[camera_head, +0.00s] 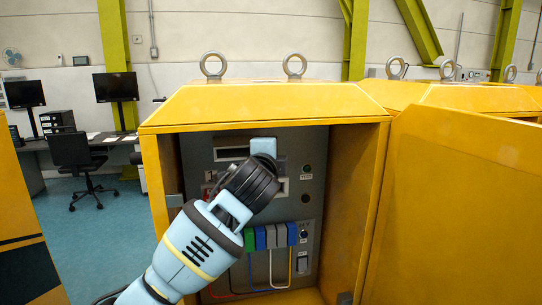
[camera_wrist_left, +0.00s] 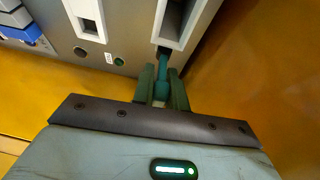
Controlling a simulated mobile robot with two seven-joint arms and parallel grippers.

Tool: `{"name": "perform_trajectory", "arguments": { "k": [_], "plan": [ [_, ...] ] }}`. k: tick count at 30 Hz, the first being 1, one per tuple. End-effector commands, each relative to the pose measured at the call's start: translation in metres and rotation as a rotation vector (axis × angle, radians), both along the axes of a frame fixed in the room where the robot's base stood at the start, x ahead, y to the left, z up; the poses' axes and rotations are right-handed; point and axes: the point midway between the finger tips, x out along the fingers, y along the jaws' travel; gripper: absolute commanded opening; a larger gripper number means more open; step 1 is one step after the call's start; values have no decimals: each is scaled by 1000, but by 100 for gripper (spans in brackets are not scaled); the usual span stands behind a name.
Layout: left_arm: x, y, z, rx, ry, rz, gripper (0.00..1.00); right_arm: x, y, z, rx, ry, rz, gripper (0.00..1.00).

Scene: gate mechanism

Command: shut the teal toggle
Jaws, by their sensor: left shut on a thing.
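The teal toggle (camera_wrist_left: 162,66) is a short lever coming out of a slot in a light housing (camera_wrist_left: 184,22) on the grey panel. My left gripper (camera_wrist_left: 163,88) is shut on it, with one dark green finger on each side of the lever. In the head view my left arm reaches into the open yellow cabinet (camera_head: 262,104), up to the upper part of the panel. There my light blue left gripper (camera_head: 263,147) shows only in part; its fingers and the toggle are hidden. My right gripper is not in view.
The cabinet's side walls stand close around my left arm, and its door (camera_head: 455,200) is open at the right. Below the arm are several coloured switches (camera_head: 270,237) with wires. A green button (camera_wrist_left: 119,62) and another slotted housing (camera_wrist_left: 88,20) are near the toggle.

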Motion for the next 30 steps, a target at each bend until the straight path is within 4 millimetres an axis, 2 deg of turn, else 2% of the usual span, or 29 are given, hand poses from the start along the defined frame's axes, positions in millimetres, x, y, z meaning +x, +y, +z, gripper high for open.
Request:
{"name": "perform_trajectory", "arguments": {
  "k": [6,7,12,23,30],
  "plan": [
    [0,1,0,0,-1,2,0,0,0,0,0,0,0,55],
    [0,1,0,0,-1,2,16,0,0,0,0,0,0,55],
    [0,1,0,0,-1,2,36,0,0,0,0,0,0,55],
    [-3,1,0,0,-2,1,36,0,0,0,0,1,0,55],
    [-27,3,1,0,-2,0,36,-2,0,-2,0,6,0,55]
  ]
}}
